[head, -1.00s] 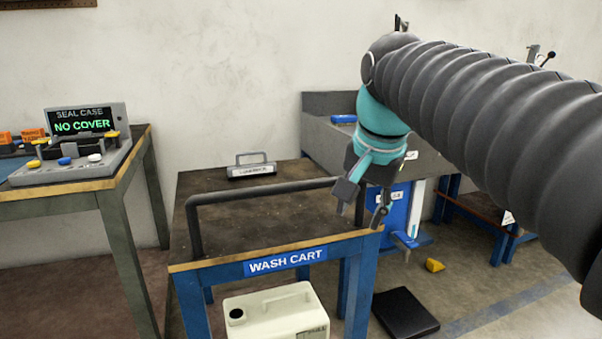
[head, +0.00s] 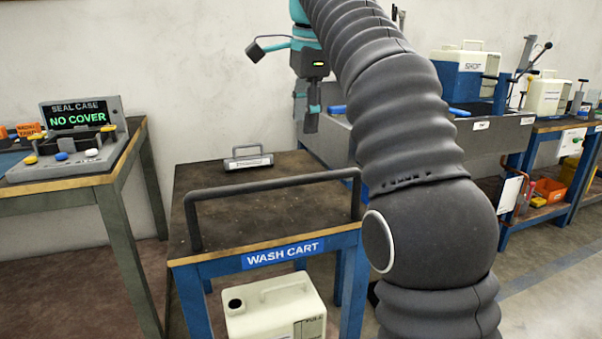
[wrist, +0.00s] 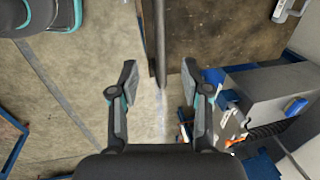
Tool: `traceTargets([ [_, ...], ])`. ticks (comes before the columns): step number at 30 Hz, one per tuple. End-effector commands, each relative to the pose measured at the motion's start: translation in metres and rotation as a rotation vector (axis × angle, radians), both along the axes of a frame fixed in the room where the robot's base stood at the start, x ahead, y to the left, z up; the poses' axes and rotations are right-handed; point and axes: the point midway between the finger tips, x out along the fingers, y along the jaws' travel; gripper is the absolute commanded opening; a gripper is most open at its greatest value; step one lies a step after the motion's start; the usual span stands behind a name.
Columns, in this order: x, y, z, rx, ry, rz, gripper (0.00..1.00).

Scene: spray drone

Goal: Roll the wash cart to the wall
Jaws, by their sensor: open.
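The wash cart (head: 230,215) stands in front of me in the head view, with a dark worn top, blue legs and a WASH CART label. Its dark handle bar (head: 270,185) rises above the near edge. My gripper (head: 307,112) is raised, pointing down, and appears above the cart's right side in the head view. In the wrist view my gripper (wrist: 158,80) is open and empty. The handle bar (wrist: 160,35) shows between the fingers there, running up the picture beside the cart top (wrist: 215,30). I cannot tell how far below the fingers the bar is.
The pale wall (head: 200,80) is behind the cart. A small handled block (head: 248,158) lies on the cart top, and a cream jug (head: 275,310) sits below. A bench with the seal case (head: 75,140) stands left. A grey trough (head: 485,140) is at the right.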

Motion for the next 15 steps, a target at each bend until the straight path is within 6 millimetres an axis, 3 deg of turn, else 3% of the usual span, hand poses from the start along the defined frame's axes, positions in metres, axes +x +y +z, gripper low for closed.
traceTargets([
  [15,0.015,0.004,-0.091,-0.001,0.001,0.003,0.47],
])
